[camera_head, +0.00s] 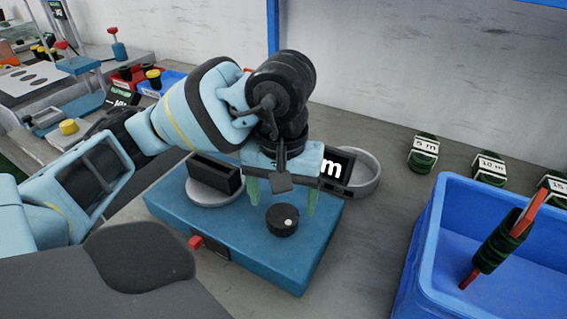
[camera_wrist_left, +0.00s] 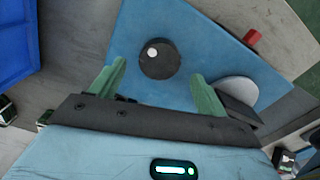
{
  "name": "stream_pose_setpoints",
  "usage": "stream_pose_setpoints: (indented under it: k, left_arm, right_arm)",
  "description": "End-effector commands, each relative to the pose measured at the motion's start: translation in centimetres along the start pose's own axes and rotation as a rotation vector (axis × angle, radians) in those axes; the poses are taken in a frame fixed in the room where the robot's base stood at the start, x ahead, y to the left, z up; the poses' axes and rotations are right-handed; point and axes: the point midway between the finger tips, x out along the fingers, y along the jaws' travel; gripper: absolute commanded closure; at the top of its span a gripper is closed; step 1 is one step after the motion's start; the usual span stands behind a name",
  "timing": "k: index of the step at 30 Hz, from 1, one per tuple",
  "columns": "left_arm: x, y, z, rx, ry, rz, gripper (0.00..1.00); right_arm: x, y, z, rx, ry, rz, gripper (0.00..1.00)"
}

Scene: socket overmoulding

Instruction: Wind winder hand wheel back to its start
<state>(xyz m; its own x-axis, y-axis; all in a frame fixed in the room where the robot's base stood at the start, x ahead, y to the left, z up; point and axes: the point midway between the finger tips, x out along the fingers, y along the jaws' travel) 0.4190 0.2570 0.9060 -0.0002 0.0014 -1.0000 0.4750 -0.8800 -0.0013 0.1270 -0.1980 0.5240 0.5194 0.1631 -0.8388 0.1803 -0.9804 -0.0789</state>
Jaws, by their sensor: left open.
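The winder (camera_head: 245,245) is a blue box on the bench, with a black round hand wheel (camera_head: 283,221) on its top. The hand wheel has a small white spot and also shows in the left wrist view (camera_wrist_left: 159,60). My left gripper (camera_head: 282,203) is open above the winder, its two green fingers apart. In the left wrist view the fingers (camera_wrist_left: 156,82) lie either side of the wheel, and neither visibly touches it. A dark display showing "m" (camera_head: 337,168) stands behind, partly hidden by my left gripper. My right gripper is not in view.
A blue bin (camera_head: 425,235) at the right holds a green coil with red ends (camera_head: 497,245). Labelled coils (camera_head: 424,152) stand behind it. A grey disc with a black block (camera_head: 213,188) sits on the winder's left. A red button (camera_head: 196,242) is on its front.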

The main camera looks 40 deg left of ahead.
Motion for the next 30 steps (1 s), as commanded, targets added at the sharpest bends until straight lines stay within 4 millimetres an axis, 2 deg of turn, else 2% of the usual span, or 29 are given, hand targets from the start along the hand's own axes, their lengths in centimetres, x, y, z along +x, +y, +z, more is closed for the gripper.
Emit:
stream_pose_setpoints:
  k: [3,9,20,30]
  left_arm:
    - [1.9,0.0,0.1,0.000,-0.005,-0.001,0.24]
    - [3.6,0.0,0.1,0.000,-0.002,0.001,0.24]
    - [3.9,0.0,0.0,0.000,0.000,0.002,0.26]
    - [3.9,0.0,0.0,0.000,0.000,0.001,0.69]
  right_arm:
    - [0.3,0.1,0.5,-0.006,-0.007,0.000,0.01]
    - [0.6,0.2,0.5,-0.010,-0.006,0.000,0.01]
    - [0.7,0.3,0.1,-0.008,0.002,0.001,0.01]
    - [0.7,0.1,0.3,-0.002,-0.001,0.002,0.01]
